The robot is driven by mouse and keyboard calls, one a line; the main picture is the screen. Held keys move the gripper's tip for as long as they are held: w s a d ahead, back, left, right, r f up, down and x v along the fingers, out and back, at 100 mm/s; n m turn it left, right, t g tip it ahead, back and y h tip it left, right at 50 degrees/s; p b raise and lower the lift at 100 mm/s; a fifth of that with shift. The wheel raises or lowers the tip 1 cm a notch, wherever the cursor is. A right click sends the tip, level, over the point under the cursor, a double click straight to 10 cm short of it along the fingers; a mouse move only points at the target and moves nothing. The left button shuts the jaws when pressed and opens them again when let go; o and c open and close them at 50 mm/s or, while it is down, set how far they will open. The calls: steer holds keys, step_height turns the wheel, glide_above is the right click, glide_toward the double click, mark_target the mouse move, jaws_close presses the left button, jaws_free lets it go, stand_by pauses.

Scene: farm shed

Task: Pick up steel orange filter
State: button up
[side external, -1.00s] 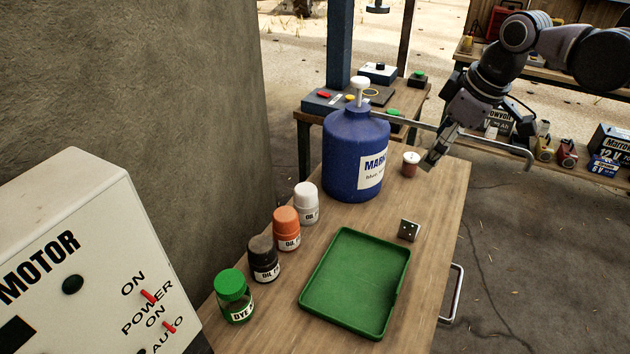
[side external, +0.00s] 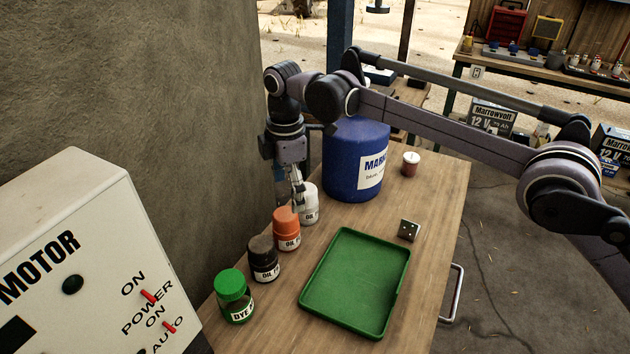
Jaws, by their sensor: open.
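The orange filter (side external: 287,229) is a small orange canister with a white "OIL" label, standing upright on the wooden table (side external: 425,220). It is in a row between a white filter (side external: 308,205) and a black filter (side external: 264,258). My gripper (side external: 295,202) points down, open and empty, at the left edge of the white filter and just above and behind the orange one. It overlaps part of the white filter in this view. I cannot tell whether it touches either filter.
A green-capped dye jar (side external: 234,297) stands at the near end of the row. A green tray (side external: 350,285) lies empty to the right. A big blue jug (side external: 355,160) stands behind the white filter. A small metal block (side external: 409,230) and a red-and-white jar (side external: 411,163) are further right.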

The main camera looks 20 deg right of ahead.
mark_target(287, 233)
steer(key=shift+s+a+f+n, duration=0.2)
steer(key=shift+a+f+n, duration=0.2)
steer(key=shift+a+f, duration=0.35)
steer(key=shift+f, duration=0.35)
steer(key=shift+s+d+f, duration=0.1)
steer(key=shift+f, duration=2.45)
steer(key=shift+d+f, duration=0.1)
steer(key=shift+f, duration=2.45)
steer(key=c, duration=1.4)
